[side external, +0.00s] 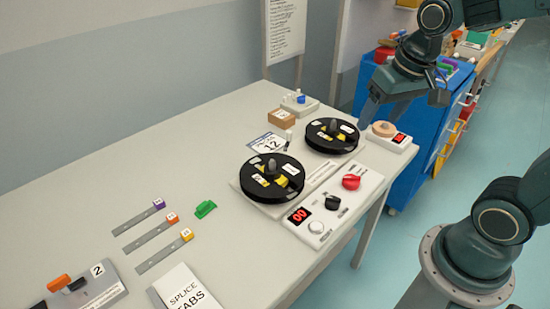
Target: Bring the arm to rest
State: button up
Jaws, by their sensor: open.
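My gripper (372,106) hangs at the upper right, above the far right end of the table (120,190). It is open, with nothing seen between its fingers, though they are small and dark here. It appears apart from the rewind station (345,195) below and to its left. The station carries a near black reel (253,190) and a far black reel (318,140). My arm comes in from the upper right edge.
A small scale-like device (398,143) with a red display stands below my gripper. A blue cart (372,82) with bins is behind it. A green clip (205,209), strips with coloured tabs (150,217) and a splice tabs sheet (182,286) lie at left. The table's back left is bare.

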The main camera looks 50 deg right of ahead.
jog(key=s+a+r+n+t, duration=0.2)
jog(key=s+a+r+n, duration=0.1)
jog(key=s, duration=0.4)
jog(key=shift+s+a+r+n, duration=0.35)
jog(key=shift+s+a+n, duration=0.05)
jog(key=shift+n, duration=0.1)
jog(key=shift+w, duration=0.15)
jog(key=m+g, duration=0.5)
jog(key=m, duration=0.4)
send_over(352, 177)
notch_tip(352, 177, down, 15)
jog(key=shift+f, duration=0.2)
jog(key=shift+f, duration=6.75)
